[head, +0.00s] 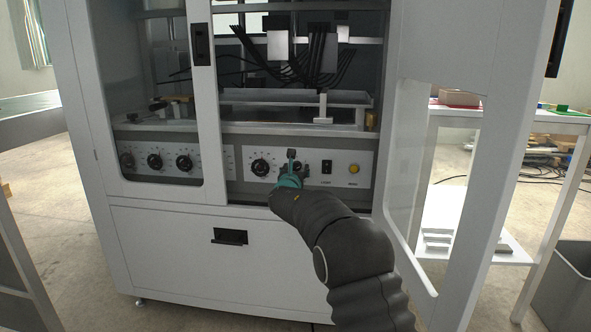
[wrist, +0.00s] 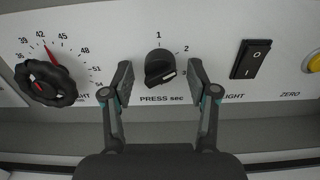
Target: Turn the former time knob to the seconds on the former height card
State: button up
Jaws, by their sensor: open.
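The time knob (wrist: 159,68), black and labelled PRESS sec, is on the grey control panel (wrist: 110,25) in the middle of the wrist view. Its scale reads 1, 2 and 3, and its white mark is at the lower right, near the 3. My gripper (wrist: 160,76) is open, with one finger on each side of the knob. I cannot tell whether the fingers touch it. In the head view my gripper (head: 291,166) is at the panel and largely hides the knob. I cannot make out a height card.
Left of the knob is the round height dial (wrist: 46,80), its red pointer near 42. Right are a black rocker switch (wrist: 250,59) and a yellow button (wrist: 314,63). The open cabinet door (head: 470,150) stands close right of my arm. A sliding glass panel (head: 150,100) covers the left side.

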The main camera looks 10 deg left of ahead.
grip_shut()
jog(key=shift+n, duration=0.4)
jog(key=n+p, duration=0.3)
jog(key=n, duration=0.2)
jog(key=shift+r+n, duration=0.15)
jog(key=shift+n, duration=0.15)
jog(key=n+p, duration=0.2)
jog(key=n, duration=0.1)
jog(key=shift+n+p, duration=0.55)
jog(key=shift+n, duration=0.75)
